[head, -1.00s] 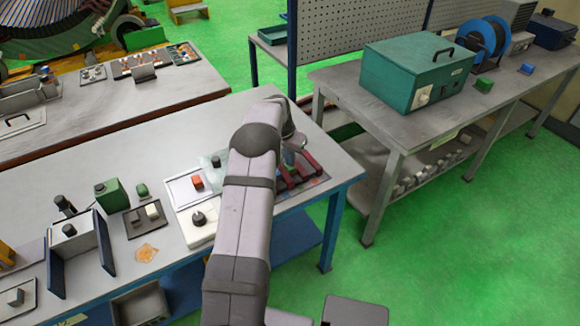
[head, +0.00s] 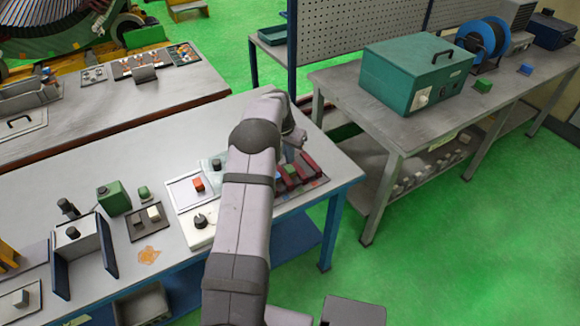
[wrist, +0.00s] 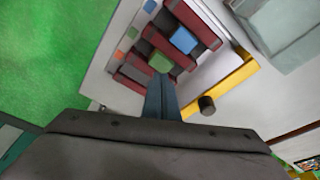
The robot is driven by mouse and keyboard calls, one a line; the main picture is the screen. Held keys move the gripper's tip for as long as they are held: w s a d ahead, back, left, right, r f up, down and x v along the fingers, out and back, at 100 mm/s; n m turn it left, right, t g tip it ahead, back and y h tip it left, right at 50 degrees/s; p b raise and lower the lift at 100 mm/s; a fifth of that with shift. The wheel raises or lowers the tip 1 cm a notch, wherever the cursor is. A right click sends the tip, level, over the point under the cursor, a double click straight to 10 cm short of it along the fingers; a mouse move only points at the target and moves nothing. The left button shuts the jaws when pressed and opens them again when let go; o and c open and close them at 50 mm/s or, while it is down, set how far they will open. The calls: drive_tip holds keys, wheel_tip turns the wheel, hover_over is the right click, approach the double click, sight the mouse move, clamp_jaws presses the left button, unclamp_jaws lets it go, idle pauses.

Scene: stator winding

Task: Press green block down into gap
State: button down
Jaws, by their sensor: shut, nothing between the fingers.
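The green block (wrist: 160,62) sits among the dark red bars of the slotted fixture (wrist: 185,12) in the wrist view. How deep it is in the gap I cannot tell. It also shows small in the head view (head: 290,170). A blue block (wrist: 184,40) sits in the fixture beside it, up and to the right in the wrist view. My gripper (wrist: 161,79) is shut and empty, its tips just below the green block in the wrist picture. Whether the tips touch the block cannot be told. In the head view my arm hides part of the fixture.
A yellow bar (wrist: 233,82) and a dark round knob (wrist: 207,104) lie to the right in the wrist view. In the head view, an orange-red block on a white plate (head: 198,184) and a black knob (head: 200,221) stand left of my arm. The table's right end is near.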

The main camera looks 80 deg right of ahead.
sight(288, 168)
drive_tip(key=shift+r+p, duration=0.85)
drive_tip(key=shift+r, duration=0.85)
drive_tip(key=shift+w, duration=0.25)
drive_tip(key=w+a+r+n, duration=0.1)
drive_tip(key=w+a, duration=0.2)
drive_tip(key=w, duration=0.2)
drive_tip(key=w+a+r+n, duration=0.1)
drive_tip(key=w+a+n, duration=0.1)
drive_tip(key=w, duration=0.3)
drive_tip(key=w+a+r+n+t, duration=0.1)
drive_tip(key=w+a, duration=0.4)
drive_tip(key=shift+a+y, duration=0.1)
drive_tip(key=shift+y, duration=0.2)
drive_tip(key=w+a+r+n, duration=0.1)
drive_tip(key=w+a+n, duration=0.25)
drive_tip(key=a, duration=0.75)
drive_tip(key=w+a+r+n+y, duration=0.1)
drive_tip(key=w+a+n, duration=0.25)
drive_tip(key=a, duration=0.65)
drive_tip(key=w+a+r+n, duration=0.1)
drive_tip(key=w+a+n, duration=0.25)
drive_tip(key=a, duration=0.75)
drive_tip(key=s+a+f+n, duration=0.1)
drive_tip(key=s+a+n, duration=0.2)
drive_tip(key=s+a, duration=0.3)
drive_tip(key=s+a+f+n+y+b, duration=0.1)
drive_tip(key=s+a+n, duration=0.2)
drive_tip(key=a, duration=0.9)
drive_tip(key=s, duration=0.2)
drive_tip(key=shift+s+a+n, duration=0.35)
